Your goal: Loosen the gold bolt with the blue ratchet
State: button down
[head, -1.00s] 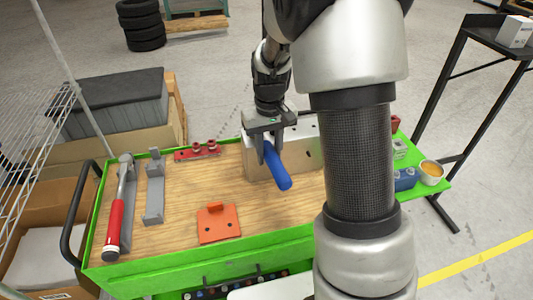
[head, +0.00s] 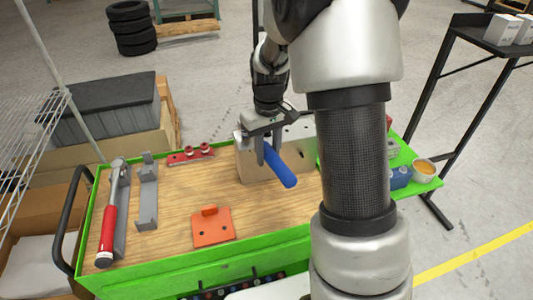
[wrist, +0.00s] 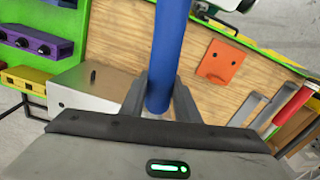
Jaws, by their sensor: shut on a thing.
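The blue ratchet (head: 281,168) is held by its handle in my gripper (head: 265,153), above the wooden cart top and in front of the metal chassis block (head: 300,150). The handle slants down toward the front right. In the wrist view the blue ratchet (wrist: 170,45) runs up from between the two fingers of my gripper (wrist: 160,95). The metal block (wrist: 95,95) shows to the left there. The ratchet's head is hidden behind my gripper. I cannot make out the gold bolt in either view.
A red-handled tool (head: 108,225) and a grey bracket (head: 148,190) lie at the left of the cart top. An orange plate (head: 213,230) lies front centre and a red rack (head: 190,155) behind. A bowl (head: 425,170) stands on the right green shelf. The wood between is bare.

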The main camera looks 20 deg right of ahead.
jog(key=shift+w+d+f+n, duration=0.1)
jog(key=shift+d+f+n, duration=0.05)
jog(key=shift+d+n, duration=0.5)
jog(key=shift+d, duration=0.15)
jog(key=shift+w+d+n, duration=0.4)
jog(key=shift+d+n, duration=0.35)
jog(key=shift+d, duration=0.1)
jog(key=shift+d, duration=0.1)
jog(key=shift+w+d+n, duration=0.55)
jog(key=shift+d+n, duration=0.25)
jog(key=shift+w+r+p, duration=0.15)
jog(key=shift+r+p, duration=0.2)
jog(key=shift+p, duration=0.1)
dwell(0.4)
jog(key=shift+r+p, duration=0.55)
jog(key=shift+r, duration=0.3)
